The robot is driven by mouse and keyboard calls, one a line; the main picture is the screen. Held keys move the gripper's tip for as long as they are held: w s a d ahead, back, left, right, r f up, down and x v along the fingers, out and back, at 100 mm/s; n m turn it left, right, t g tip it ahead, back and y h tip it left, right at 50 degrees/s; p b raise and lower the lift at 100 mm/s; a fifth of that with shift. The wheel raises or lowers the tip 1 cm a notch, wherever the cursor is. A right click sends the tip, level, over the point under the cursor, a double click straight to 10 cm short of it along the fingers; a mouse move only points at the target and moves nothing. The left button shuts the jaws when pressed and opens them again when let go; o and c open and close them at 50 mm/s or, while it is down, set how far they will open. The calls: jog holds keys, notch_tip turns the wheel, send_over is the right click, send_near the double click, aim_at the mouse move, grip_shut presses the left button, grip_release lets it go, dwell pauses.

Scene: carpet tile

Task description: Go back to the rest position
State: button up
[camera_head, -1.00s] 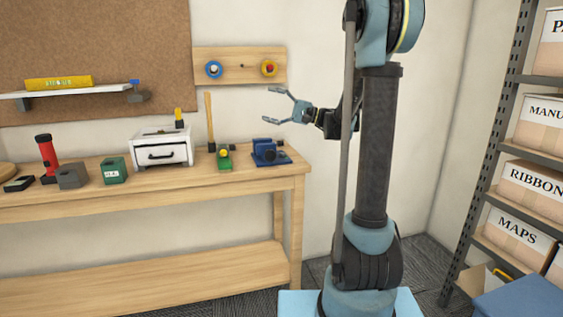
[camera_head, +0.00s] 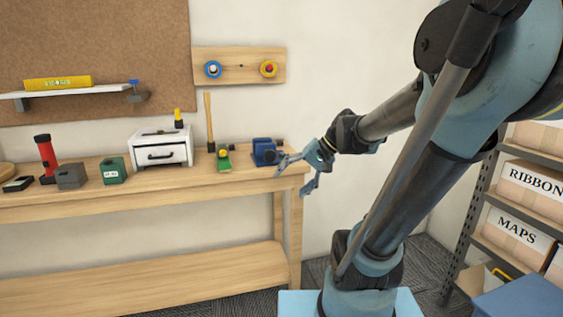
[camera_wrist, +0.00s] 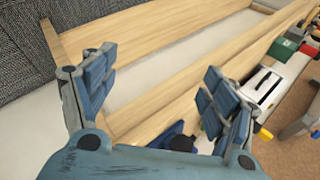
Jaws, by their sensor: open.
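My gripper (camera_head: 297,176) is open and empty at the right end of the wooden workbench (camera_head: 75,200), close to a blue vise-like tool (camera_head: 265,152). One finger overlaps the bench corner in the head view; I cannot tell whether it touches. In the wrist view my gripper (camera_wrist: 155,92) shows two blue padded fingers spread apart with nothing between them. The bench boards (camera_wrist: 150,65) lie beyond them, and part of the blue tool (camera_wrist: 172,136) shows low between the fingers.
The bench holds a white drawer box (camera_head: 161,148), a green box (camera_head: 112,171), a grey block (camera_head: 70,176) and a red flashlight (camera_head: 46,155). A metal shelf with labelled boxes (camera_head: 520,232) stands at right. A blue bin (camera_head: 518,298) is at lower right.

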jog(key=s+d+f+h, duration=0.4)
jog(key=s+d+f, duration=0.1)
jog(key=d, duration=0.2)
jog(key=s+d+f+n+h, duration=0.1)
jog(key=s+d+f+h, duration=0.3)
jog(key=s+d+f, duration=0.2)
jog(key=shift+d+f+t, duration=0.3)
jog(key=shift+d, duration=0.95)
